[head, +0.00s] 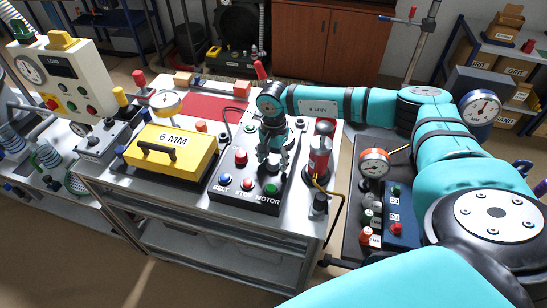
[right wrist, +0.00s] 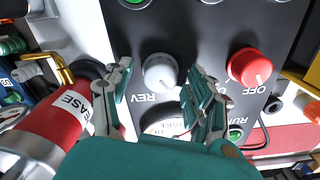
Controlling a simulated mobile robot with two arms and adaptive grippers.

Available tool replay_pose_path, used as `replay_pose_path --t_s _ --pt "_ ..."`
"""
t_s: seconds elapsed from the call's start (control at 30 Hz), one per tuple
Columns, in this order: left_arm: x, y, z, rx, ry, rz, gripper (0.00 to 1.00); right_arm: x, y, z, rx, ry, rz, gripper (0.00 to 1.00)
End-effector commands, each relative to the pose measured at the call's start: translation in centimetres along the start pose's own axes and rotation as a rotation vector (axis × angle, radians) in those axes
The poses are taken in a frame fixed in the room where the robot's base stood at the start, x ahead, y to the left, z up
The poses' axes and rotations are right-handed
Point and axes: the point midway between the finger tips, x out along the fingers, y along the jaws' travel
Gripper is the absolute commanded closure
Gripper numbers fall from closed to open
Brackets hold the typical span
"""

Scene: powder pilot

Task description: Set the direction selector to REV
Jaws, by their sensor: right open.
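The direction selector is a light grey round knob (right wrist: 160,71) on the dark control box (right wrist: 215,28), with the label REV printed beside it in the right wrist view. Its pointer setting is too small to tell for sure. My right gripper (right wrist: 159,66) is open, with one finger on each side of the knob and gaps between them. In the head view my right gripper (head: 271,163) points down over the control box (head: 226,187) and hides the selector. My left gripper is not in view.
A red knob (right wrist: 249,67) marked OFF and RUN sits beside the selector. A red cylinder (head: 320,155) stands right of the box, with a yellow bent handle near it. A yellow 6 MM case (head: 185,143) stands left. BELT, STOP and MOTOR buttons line the box's front.

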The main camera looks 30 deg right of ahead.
Motion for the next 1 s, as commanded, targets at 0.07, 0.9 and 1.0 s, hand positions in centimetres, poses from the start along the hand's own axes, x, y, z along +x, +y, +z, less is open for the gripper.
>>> replay_pose_path --t_s 0.07,0.9,1.0 --pt "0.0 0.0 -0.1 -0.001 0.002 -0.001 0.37 0.0 0.0 0.0 0.000 0.000 0.000 0.45" --pt "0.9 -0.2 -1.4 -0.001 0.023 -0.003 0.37 0.1 0.0 0.0 0.106 0.001 -0.001 0.98" --pt "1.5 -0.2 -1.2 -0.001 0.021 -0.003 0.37 0.2 0.0 0.0 0.176 0.000 -0.002 0.98"
